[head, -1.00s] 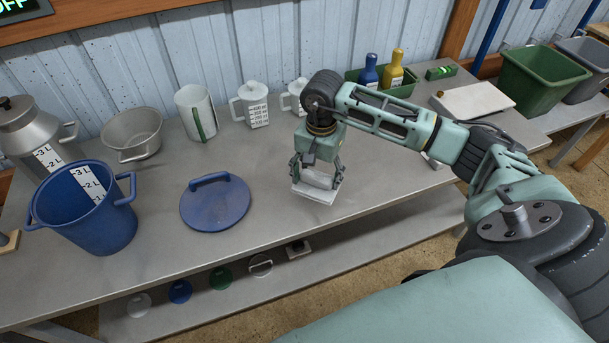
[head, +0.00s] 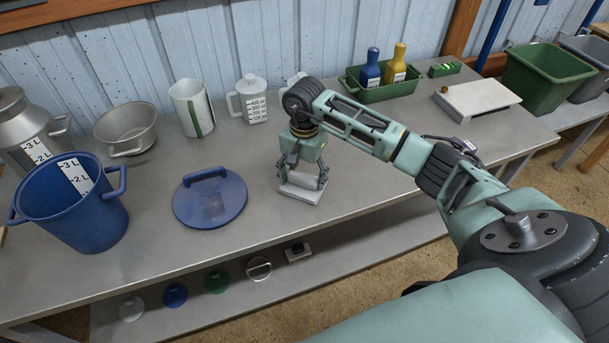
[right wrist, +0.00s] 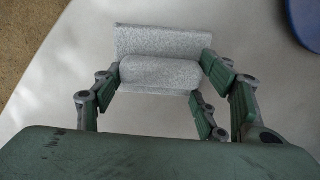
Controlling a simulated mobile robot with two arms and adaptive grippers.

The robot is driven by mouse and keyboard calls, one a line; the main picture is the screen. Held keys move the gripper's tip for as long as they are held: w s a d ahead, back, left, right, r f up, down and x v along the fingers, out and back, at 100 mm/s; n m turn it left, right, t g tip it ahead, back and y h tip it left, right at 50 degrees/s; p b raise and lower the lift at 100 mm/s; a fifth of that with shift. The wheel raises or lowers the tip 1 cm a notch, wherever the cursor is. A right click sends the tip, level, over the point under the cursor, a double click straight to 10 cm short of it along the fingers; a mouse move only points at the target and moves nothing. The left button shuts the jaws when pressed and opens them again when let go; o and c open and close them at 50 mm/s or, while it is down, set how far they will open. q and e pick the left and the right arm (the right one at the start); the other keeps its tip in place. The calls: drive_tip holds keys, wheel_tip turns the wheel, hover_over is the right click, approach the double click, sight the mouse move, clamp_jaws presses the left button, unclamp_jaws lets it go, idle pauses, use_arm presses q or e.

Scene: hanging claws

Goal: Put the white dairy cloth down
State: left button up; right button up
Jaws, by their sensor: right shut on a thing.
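The white dairy cloth (head: 301,194) is a small folded, rolled bundle. It is at the grey bench top right of the blue lid, near the front edge. My right gripper (head: 303,176) points down and is shut on it. In the right wrist view the cloth (right wrist: 160,45) shows speckled white, with a thick roll between the green-padded fingers of the gripper (right wrist: 162,75). Its underside is hidden, so I cannot tell whether it touches the bench. My left gripper is not in view.
The blue lid (head: 210,210) lies left of the cloth, with a blue pail (head: 85,225) farther left. White jugs (head: 251,100) stand behind. A green tray with bottles (head: 385,93) and a white scale (head: 478,101) are at the right. The bench around the cloth is clear.

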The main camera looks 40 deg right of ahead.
sight(304, 174)
drive_tip(key=shift+f, duration=0.2)
drive_tip(key=o, duration=1)
drive_tip(key=shift+r, duration=0.2)
drive_tip(key=shift+r, duration=0.25)
wheel_tip(304, 174, up, 12)
drive_tip(key=shift+f+b, duration=0.2)
drive_tip(key=shift+b, duration=0.4)
